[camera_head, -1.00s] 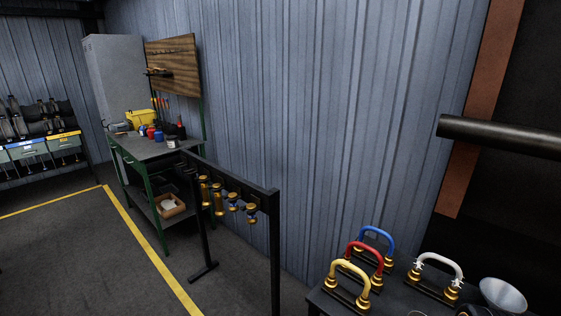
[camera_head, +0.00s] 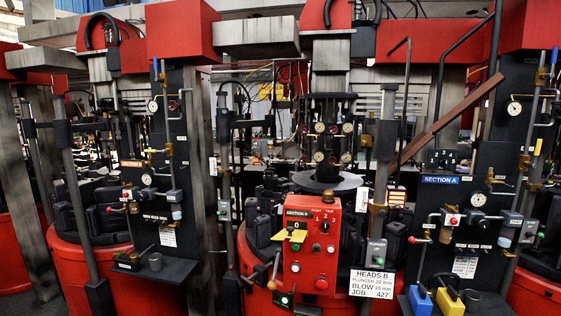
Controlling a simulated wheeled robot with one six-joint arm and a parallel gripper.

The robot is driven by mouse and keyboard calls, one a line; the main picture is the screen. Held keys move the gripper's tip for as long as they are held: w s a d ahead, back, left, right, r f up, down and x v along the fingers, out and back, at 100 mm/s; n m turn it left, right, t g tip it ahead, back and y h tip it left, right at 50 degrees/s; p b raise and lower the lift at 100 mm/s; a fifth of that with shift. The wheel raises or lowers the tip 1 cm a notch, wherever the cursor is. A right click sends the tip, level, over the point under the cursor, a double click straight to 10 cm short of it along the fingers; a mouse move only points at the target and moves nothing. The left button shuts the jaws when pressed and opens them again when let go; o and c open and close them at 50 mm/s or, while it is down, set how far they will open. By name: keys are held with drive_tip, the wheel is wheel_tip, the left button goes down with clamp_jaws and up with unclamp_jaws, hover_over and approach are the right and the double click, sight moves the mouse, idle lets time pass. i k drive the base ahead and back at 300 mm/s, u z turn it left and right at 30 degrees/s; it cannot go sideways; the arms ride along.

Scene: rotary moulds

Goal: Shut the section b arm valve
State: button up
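My gripper is not in view.
A dark SECTION A panel (camera_head: 440,210) with valves and gauges stands at right, with blue (camera_head: 420,300) and yellow (camera_head: 449,302) items below. Another dark panel (camera_head: 150,205) stands at left. Machinery crowds the view.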

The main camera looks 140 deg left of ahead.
sight(332, 160)
drive_tip(key=u, duration=4.9)
drive_tip(key=i, duration=1.15)
drive_tip(key=u, duration=0.55)
drive_tip(key=i, duration=1.15)
drive_tip(key=z, duration=0.35)
